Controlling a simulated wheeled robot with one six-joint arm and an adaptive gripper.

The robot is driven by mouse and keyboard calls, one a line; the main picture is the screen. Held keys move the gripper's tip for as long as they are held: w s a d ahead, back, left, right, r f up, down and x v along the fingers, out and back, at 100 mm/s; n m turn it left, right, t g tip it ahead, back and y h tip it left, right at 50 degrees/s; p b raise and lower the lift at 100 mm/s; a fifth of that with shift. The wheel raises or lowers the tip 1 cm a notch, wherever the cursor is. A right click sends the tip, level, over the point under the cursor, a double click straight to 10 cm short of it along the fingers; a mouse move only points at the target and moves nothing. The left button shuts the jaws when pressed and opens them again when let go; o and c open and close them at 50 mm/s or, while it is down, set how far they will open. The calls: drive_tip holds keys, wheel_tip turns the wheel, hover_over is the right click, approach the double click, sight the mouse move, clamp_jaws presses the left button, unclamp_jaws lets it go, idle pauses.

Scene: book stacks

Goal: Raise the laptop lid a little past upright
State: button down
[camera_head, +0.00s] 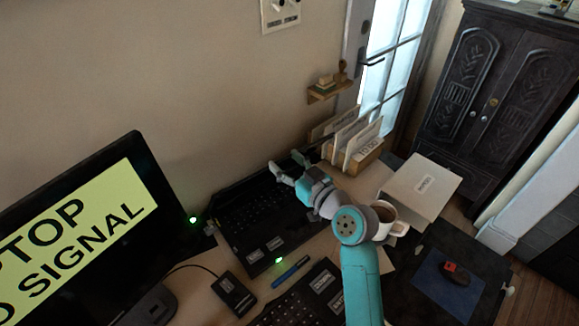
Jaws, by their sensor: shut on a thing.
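The black laptop (262,246) sits on the desk against the wall, with its keyboard and palm rest in view. Its lid (240,184) shows as a thin dark strip along the back of the keyboard. The lid is up off the keys, but I cannot tell its exact angle. My gripper (287,169) reaches in from the right over the laptop's far right part. Its fingers are closed on the lid near its right end. The wrist hides the right part of the keyboard.
A monitor (85,225) stands at the left. A cup of coffee (389,219) and a white box (422,187) are right of my arm. A letter holder (362,160) stands behind the gripper. A blue pen (291,271) and a second keyboard (300,300) lie in front.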

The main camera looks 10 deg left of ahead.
drive_tip(key=w+a+r+g+h, duration=0.2)
drive_tip(key=w+a, duration=0.4)
drive_tip(key=w+a+r+g+h, duration=0.2)
drive_tip(key=w+a+g+h, duration=0.1)
drive_tip(key=w+a, duration=0.3)
drive_tip(key=shift+a+r+g+h, duration=0.15)
drive_tip(key=shift+r+g+h, duration=0.15)
drive_tip(key=shift+w, duration=0.15)
drive_tip(key=shift+c, duration=1.6)
unclamp_jaws()
drive_tip(key=v, duration=1.2)
